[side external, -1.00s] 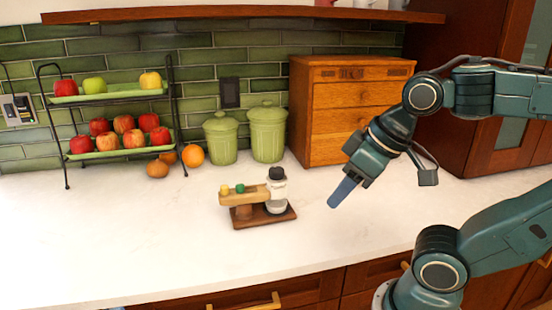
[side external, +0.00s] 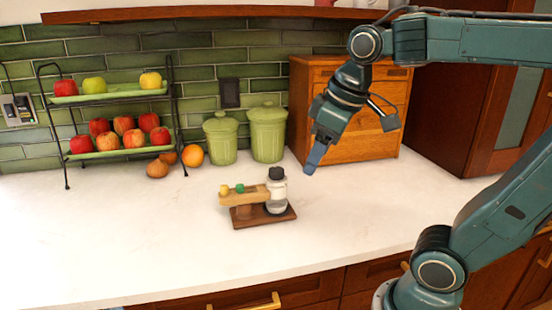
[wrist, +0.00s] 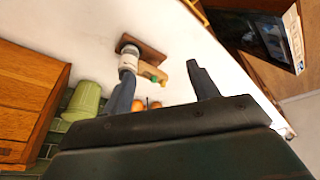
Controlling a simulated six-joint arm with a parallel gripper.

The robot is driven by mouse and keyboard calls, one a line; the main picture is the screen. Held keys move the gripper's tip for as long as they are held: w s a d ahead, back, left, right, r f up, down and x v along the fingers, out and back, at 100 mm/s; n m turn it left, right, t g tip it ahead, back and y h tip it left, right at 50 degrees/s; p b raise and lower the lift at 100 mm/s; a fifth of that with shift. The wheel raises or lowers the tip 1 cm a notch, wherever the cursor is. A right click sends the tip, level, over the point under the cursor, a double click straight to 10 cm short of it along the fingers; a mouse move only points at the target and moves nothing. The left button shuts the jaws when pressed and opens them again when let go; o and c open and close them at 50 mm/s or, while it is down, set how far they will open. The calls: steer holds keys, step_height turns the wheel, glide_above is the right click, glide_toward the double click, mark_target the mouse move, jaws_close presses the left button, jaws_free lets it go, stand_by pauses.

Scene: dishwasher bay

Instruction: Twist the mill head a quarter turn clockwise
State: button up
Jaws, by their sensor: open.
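The mill (side external: 277,191) is a clear and white jar with a black head (side external: 277,174). It stands upright at the right of a small dark wooden tray (side external: 254,220) on the counter. A light wooden stand (side external: 243,197) with a yellow and a green knob is beside it on the tray. My gripper (side external: 312,165) is in the air to the right of and above the mill, pointing down, apart from it. In the wrist view the mill (wrist: 128,62) shows beyond the left finger; my gripper (wrist: 160,76) is open with nothing held between the fingers.
Two green canisters (side external: 268,132) and a wooden drawer box (side external: 345,140) stand behind. A two-tier fruit rack (side external: 120,152) and loose oranges (side external: 193,155) are at the back left. The counter (side external: 130,235) around the tray is clear.

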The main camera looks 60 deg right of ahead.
steer(key=w+d+r+n+g, duration=0.25)
steer(key=w+d, duration=0.25)
steer(key=w, duration=0.3)
steer(key=n+g, duration=0.1)
steer(key=g, duration=0.1)
glide_above(277, 169)
steer(key=f, duration=0.1)
steer(key=shift+a+t, duration=0.1)
steer(key=shift+t, duration=0.15)
steer(key=shift+f, duration=0.2)
step_height(277, 169, down, 14)
steer(key=shift+r, duration=0.25)
steer(key=c, duration=1)
